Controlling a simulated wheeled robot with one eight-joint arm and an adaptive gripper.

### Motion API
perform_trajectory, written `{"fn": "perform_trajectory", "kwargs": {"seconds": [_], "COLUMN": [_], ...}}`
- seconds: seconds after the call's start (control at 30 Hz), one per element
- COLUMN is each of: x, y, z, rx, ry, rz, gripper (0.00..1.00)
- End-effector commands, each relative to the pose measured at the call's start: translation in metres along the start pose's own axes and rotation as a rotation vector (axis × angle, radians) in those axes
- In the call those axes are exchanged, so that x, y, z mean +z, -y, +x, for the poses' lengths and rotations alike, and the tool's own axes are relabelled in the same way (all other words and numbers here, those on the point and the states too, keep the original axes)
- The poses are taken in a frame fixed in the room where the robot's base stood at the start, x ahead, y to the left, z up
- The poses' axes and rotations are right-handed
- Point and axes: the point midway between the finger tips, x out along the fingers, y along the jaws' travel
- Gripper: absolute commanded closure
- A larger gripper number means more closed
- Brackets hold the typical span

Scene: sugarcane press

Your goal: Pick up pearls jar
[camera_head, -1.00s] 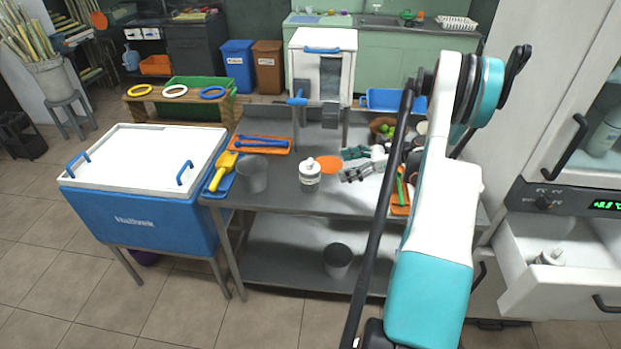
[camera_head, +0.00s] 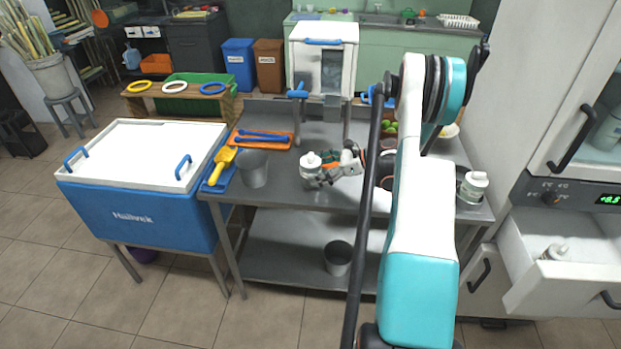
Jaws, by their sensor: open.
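A white lidded jar (camera_head: 311,166) stands upright on the grey metal table, near its middle. Its label is too small to read, so I cannot confirm that it is the pearls jar. My gripper (camera_head: 327,168) is open, with its fingers pointing left at the jar's right side. The fingertips are at or just beside the jar; I cannot tell whether they touch it. A second white jar (camera_head: 473,187) stands at the table's right end, right of my arm.
A grey metal cup (camera_head: 253,169) stands left of the jar. A blue tray with a yellow scoop (camera_head: 222,166) and an orange tray (camera_head: 262,140) lie further left. The white press (camera_head: 323,62) stands behind. An open drawer (camera_head: 560,285) juts out at the right.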

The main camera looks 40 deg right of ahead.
Motion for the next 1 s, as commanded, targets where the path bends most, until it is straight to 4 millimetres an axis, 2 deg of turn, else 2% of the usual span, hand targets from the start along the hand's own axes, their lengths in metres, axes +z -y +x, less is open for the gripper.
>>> {"fn": "perform_trajectory", "kwargs": {"seconds": [0.03, 0.17, 0.4, 0.47, 0.6, 0.7, 1.0], "x": [-0.003, -0.002, 0.000, 0.000, 0.000, 0.000, 0.002], "y": [0.000, 0.000, 0.000, 0.000, 0.000, 0.000, 0.000], "z": [0.010, 0.025, 0.027, 0.027, 0.027, 0.027, 0.026], "rx": [0.003, 0.001, 0.000, 0.000, 0.000, 0.000, 0.000], "ry": [0.000, 0.000, 0.000, 0.000, 0.000, 0.000, 0.001], "rz": [-0.001, -0.001, 0.000, 0.000, 0.000, 0.000, 0.000], "gripper": [0.18, 0.18, 0.18, 0.30, 0.61, 0.80, 0.80]}}
